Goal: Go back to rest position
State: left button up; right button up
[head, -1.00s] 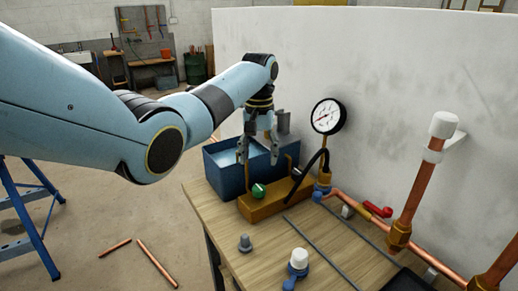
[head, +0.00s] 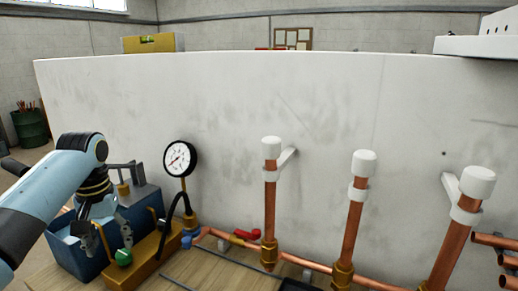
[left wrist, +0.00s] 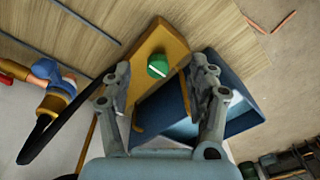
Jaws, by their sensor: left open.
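My left gripper (head: 106,238) is at the lower left of the head view, pointing down over the blue water tank (head: 68,262) of a test pump. In the left wrist view its two fingers (left wrist: 160,95) are spread with nothing between them. The pump's brass-coloured base (head: 150,258) and its green knob (head: 123,257) lie just beyond the fingertips; the knob also shows in the wrist view (left wrist: 158,67). I cannot tell whether a finger touches the tank. My right gripper is in neither view.
A copper pipe with a red-handled valve (head: 247,234) runs right along the bench. Several white-capped copper risers (head: 270,200) stand before the white wall panel (head: 330,110).

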pick_arm(q)
jog(key=s+d+f+m+t, duration=0.1)
jog(key=s+d+f+m, duration=0.2)
jog(key=s, duration=0.7)
jog(key=s+d+r+m+t, duration=0.1)
jog(key=s+d+r, duration=0.1)
jog(key=s, duration=0.8)
jog(key=s+d+r+t, duration=0.1)
jog(key=s+d+r, duration=0.15)
jog(key=s, duration=0.85)
notch_tip(320, 180, down, 36)
jog(key=s+a+g+b, duration=0.1)
jog(key=s+a+b, duration=0.2)
jog(key=b, duration=0.5)
jog(key=s+f+g+b, duration=0.1)
jog(key=s+f+b, duration=0.4)
jog(key=s+f, duration=1.2)
notch_tip(320, 180, down, 2)
jog(key=shift+s+a+f+g, duration=0.15)
jog(key=shift+a+f+g, duration=0.05)
jog(key=shift+a+g, duration=0.1)
